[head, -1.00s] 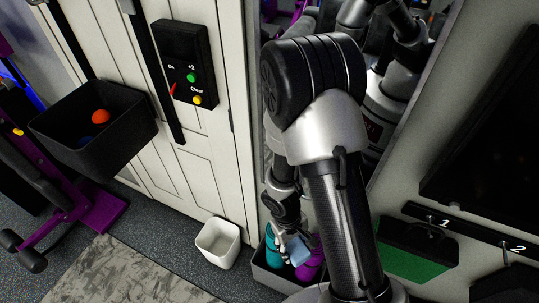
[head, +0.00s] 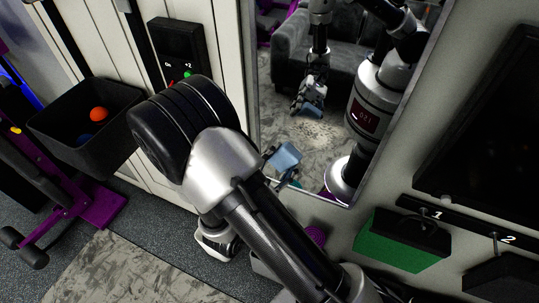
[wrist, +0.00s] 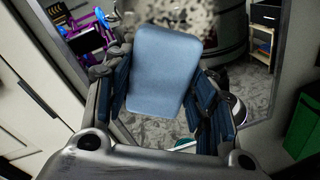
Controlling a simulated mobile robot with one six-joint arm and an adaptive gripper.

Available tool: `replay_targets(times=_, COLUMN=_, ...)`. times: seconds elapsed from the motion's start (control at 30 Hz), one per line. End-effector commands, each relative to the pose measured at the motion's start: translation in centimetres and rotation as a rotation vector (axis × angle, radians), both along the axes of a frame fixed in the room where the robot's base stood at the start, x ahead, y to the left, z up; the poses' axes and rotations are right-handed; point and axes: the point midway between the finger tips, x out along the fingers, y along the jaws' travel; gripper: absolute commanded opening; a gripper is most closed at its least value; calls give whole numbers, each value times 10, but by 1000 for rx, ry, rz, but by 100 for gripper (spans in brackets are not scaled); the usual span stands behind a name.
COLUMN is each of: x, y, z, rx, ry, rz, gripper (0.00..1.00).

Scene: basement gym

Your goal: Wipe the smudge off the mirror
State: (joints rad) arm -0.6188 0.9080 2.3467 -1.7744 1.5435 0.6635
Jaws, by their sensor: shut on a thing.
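The mirror (head: 335,158) hangs upright on the wall in the head view, reflecting my arm, a sofa and the floor. A brown speckled smudge (head: 318,129) shows on its lower middle; in the wrist view, a speckled patch (wrist: 196,16) shows at the top, just past the cloth. My gripper (wrist: 160,88) is shut on a light blue cloth or pad (wrist: 162,65), whose flat face fills the middle of the wrist view. In the head view the pad (head: 284,157) shows low and left of the smudge. Contact with the glass cannot be told.
A green-faced box (head: 395,240) hangs on hook 1 right of the mirror. A black bin (head: 55,125) with balls and a button panel (head: 180,48) are at left. A purple bottle (head: 316,235) stands below the mirror, mostly hidden by my arm.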

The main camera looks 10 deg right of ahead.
Motion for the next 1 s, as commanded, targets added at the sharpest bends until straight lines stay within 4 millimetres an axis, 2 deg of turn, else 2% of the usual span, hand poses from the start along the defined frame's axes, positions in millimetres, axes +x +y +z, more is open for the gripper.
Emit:
replay_targets(times=0.1, x=9, y=22, z=9, rx=-25, ry=-28, rz=93, gripper=32)
replay_targets(times=0.23, x=14, y=28, z=13, rx=-33, ry=-39, rz=126, gripper=32)
replay_targets(times=0.7, x=50, y=1, z=13, rx=-31, ry=-39, rz=123, gripper=32)
replay_targets(times=1.0, x=61, y=-6, z=12, rx=-33, ry=-38, rz=125, gripper=32)
